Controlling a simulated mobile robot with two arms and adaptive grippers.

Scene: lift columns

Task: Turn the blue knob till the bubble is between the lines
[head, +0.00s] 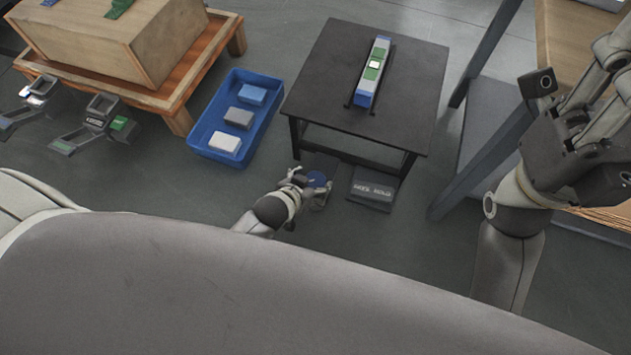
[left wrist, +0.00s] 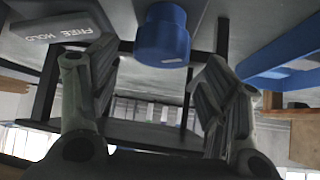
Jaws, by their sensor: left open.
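The blue knob (head: 317,179) is at the front edge of the black table, low down. In the left wrist view the knob (left wrist: 163,36) stands between and just beyond my open left fingers, with gaps on both sides. My left gripper (head: 311,185) is at the knob in the head view, and its fingers partly hide it. The level (head: 380,52) lies on the table top, a long bar with blue, white and green parts. A small pale patch, likely the bubble (head: 374,65), shows between green parts; the lines are too small to make out. My right gripper (head: 604,75) is raised at the right.
The black table (head: 330,75) carries the level. A grey block marked FREE HOLD (head: 373,188) sits right of the knob. A blue bin (head: 207,151) with several blocks and a wooden stand (head: 190,88) are left. A grey-framed bench (head: 490,140) stands right.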

